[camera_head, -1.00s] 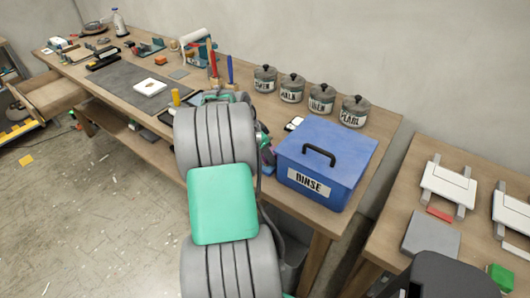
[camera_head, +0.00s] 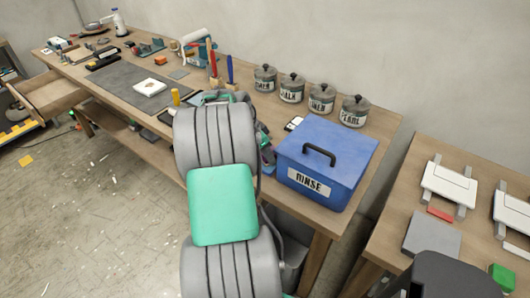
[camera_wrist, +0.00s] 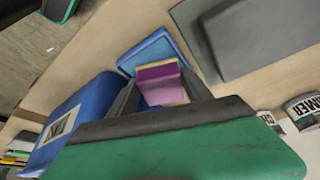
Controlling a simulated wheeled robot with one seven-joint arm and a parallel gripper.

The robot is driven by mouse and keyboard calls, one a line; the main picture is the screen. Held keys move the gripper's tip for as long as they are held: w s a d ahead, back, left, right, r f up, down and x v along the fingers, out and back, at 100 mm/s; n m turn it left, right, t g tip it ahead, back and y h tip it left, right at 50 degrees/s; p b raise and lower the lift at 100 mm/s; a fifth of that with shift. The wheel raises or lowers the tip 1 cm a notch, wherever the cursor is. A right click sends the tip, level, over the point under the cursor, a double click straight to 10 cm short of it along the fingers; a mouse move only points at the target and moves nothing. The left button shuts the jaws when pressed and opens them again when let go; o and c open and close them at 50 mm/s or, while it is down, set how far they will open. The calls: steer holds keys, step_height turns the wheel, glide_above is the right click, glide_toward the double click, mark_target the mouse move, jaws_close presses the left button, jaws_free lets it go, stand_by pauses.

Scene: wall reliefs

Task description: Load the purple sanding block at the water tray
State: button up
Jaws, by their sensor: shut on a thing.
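The purple sanding block (camera_wrist: 161,88), with a tan edge along its top, sits between the dark fingers of my gripper (camera_wrist: 160,92) in the wrist view. My gripper is shut on it. A shallow blue tray (camera_wrist: 152,48), apparently the water tray, lies just beyond the block and partly behind it. I cannot tell whether the block touches the tray.
A blue lidded RINSE box (camera_head: 325,165) stands at the bench's near end; it also shows in the wrist view (camera_wrist: 75,118). Several labelled jars (camera_head: 292,89) line the wall side.

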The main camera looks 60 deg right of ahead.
stand_by(0.3)
steer(key=shift+r+p, duration=1.95)
steer(key=shift+r, duration=1.55)
